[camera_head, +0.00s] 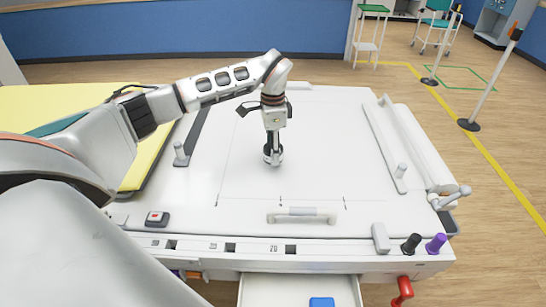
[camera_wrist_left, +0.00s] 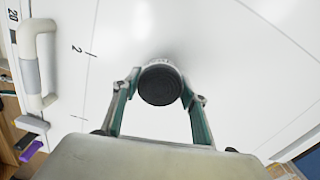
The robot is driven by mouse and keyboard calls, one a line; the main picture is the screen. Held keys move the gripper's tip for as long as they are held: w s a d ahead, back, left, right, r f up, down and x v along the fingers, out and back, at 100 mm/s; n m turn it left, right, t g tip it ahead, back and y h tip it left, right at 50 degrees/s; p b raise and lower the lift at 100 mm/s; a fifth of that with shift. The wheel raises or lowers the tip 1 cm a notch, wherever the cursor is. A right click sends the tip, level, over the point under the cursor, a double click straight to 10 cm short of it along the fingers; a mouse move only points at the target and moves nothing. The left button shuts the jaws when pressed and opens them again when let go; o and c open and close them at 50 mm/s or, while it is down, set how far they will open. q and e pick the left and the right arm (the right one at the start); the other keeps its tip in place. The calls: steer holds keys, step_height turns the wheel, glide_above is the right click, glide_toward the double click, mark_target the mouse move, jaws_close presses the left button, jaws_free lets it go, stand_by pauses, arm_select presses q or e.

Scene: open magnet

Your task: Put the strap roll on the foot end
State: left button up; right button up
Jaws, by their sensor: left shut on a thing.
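My left gripper (camera_head: 273,153) is over the middle of the white table top (camera_head: 330,150), pointing down. It is shut on a dark round roll, probably the strap roll, whose ribbed black end (camera_wrist_left: 160,85) shows between the fingers (camera_wrist_left: 160,95) in the left wrist view. The fingers hide much of the roll in the head view. It is at or just above the white surface; I cannot tell if it touches. No label shows which end of the table is the foot end. My right gripper is not in view.
A white handle (camera_head: 301,215) is at the front of the table top. A black knob (camera_head: 411,243) and a purple knob (camera_head: 437,243) stand at the front right corner. Rails with upright pegs flank the top. An open drawer (camera_head: 290,290) holds a blue item. The surface around the gripper is clear.

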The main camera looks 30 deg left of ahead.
arm_select(q)
steer(key=shift+f, duration=1.6)
steer(key=shift+f, duration=0.15)
steer(key=o, duration=1.1)
step_height(320, 180, up, 12)
steer(key=shift+r+b, duration=0.15)
steer(key=shift+b, duration=0.35)
steer(key=shift+s, duration=0.15)
